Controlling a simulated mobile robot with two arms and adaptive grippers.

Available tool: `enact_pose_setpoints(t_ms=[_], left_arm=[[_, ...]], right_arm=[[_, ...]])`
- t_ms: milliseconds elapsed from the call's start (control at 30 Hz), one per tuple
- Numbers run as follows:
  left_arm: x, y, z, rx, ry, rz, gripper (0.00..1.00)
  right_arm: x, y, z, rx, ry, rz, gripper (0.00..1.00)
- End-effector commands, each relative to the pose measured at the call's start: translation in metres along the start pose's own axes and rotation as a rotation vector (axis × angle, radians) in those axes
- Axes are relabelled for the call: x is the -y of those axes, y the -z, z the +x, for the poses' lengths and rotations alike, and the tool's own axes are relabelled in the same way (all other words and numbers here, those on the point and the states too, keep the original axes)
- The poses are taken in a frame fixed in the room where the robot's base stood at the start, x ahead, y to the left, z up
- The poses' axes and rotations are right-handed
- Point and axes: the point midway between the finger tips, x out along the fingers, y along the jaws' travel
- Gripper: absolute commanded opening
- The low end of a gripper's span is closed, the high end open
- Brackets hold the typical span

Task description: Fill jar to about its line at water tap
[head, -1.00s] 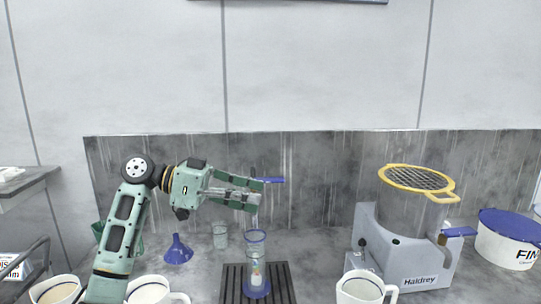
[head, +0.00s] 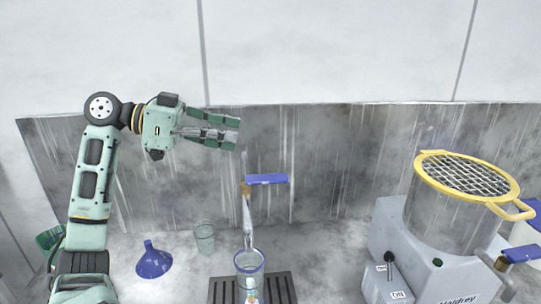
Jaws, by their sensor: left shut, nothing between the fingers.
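The clear jar (head: 249,262) with a blue rim stands upright under the water tap (head: 247,190). Its lower part is cut off by the picture's bottom edge, and I cannot read its line or water level. The tap's blue lever (head: 267,179) points right. A thin pale strip runs from the spout down to the jar mouth; I cannot tell surely whether it is running water. My left gripper (head: 239,133) is shut and empty, above and left of the lever, apart from it. My right gripper is not in view.
The jar stands on a dark slatted drain grate (head: 281,287). A blue funnel (head: 154,262) and a clear glass (head: 204,238) are to its left. A grey machine (head: 400,235) with a yellow-rimmed sieve (head: 468,177) stands at right. A streaked grey splashback (head: 340,160) is behind.

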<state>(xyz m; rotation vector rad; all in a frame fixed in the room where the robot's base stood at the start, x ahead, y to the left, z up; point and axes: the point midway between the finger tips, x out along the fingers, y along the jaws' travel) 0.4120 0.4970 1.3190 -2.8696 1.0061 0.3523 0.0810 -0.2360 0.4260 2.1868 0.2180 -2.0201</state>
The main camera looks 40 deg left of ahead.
Motion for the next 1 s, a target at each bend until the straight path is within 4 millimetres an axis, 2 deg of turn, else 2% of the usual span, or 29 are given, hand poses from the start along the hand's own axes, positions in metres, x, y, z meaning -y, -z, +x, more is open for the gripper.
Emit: enact_pose_setpoints(t_ms=[200,333,467,800,1000], left_arm=[[0.000,0.000,0.001,0.000,0.000,0.000,0.00],[0.000,0.001,0.009,0.001,-0.001,-0.001,0.00],[-0.001,0.003,0.029,0.002,-0.004,-0.002,0.00],[-0.001,0.004,0.101,0.002,-0.003,-0.001,0.00],[0.000,-0.027,0.107,0.000,-0.002,-0.006,0.00]], right_arm=[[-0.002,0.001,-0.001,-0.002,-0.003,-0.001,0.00],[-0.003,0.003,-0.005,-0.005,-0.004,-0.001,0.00],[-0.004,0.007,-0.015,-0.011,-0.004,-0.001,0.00],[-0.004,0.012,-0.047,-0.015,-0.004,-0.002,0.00],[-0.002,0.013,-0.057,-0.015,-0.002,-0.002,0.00]])
